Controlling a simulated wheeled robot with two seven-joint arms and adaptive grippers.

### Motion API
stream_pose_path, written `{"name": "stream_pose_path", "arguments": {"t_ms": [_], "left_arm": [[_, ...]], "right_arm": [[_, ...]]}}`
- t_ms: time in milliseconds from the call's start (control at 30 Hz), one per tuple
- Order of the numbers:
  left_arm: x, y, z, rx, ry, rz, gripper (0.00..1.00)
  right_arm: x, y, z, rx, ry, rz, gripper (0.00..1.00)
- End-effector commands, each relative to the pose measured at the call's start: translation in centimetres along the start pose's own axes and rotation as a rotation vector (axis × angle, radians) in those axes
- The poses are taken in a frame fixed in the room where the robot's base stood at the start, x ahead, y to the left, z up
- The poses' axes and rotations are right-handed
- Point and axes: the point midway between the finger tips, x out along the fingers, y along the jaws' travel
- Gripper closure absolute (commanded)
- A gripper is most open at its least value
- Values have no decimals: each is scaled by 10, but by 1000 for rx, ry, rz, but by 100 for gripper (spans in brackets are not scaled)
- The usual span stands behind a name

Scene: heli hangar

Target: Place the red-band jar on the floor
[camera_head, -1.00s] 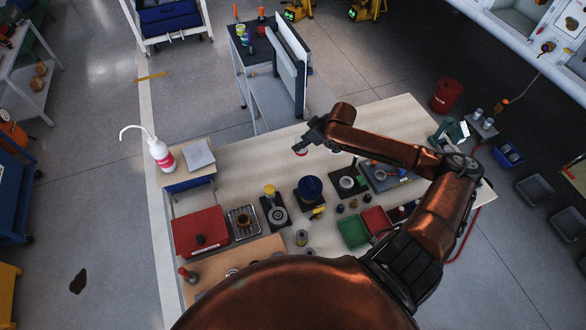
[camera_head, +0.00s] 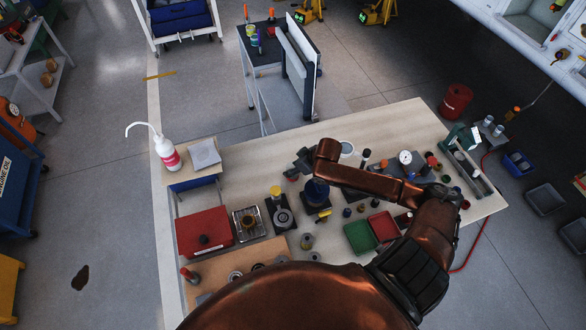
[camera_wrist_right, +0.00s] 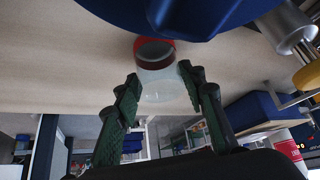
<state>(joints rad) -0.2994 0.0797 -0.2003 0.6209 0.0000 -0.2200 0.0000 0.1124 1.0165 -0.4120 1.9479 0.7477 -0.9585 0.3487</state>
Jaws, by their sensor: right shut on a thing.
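The red-band jar (camera_wrist_right: 158,85) is clear glass with a red band at one end. In the right wrist view it sits between the two green-padded fingers of my right gripper (camera_wrist_right: 160,97), which is shut on it. In the head view my right gripper (camera_head: 301,163) is over the wooden workbench (camera_head: 240,170), left of and behind the blue round object (camera_head: 316,191). Only a bit of the red band shows there; the rest is hidden. The grey floor (camera_head: 110,220) is open left of the workbench. My left gripper is not in view.
The blue round object is close to the jar. The bench also holds a red box (camera_head: 203,231), a green tray (camera_head: 361,237) and several small parts. A white wash bottle (camera_head: 166,151) stands at its left end. A trolley (camera_head: 262,58) stands behind.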

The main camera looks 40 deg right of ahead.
Motion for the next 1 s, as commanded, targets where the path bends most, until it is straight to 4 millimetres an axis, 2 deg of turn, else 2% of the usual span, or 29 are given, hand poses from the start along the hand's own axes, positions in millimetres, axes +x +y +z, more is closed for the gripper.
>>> {"name": "stream_pose_path", "arguments": {"t_ms": [200,233,467,767,867,1000], "left_arm": [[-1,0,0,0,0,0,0],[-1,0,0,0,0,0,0],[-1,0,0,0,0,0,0],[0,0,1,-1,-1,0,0],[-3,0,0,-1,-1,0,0],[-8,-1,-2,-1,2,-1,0]], "right_arm": [[1,0,1,0,0,0,87],[0,0,1,-1,-1,0,60],[0,0,1,-1,-1,0,45],[-1,0,0,-1,0,0,45],[-10,1,-1,-2,0,1,45],[-35,1,-1,-4,-1,1,45]]}}
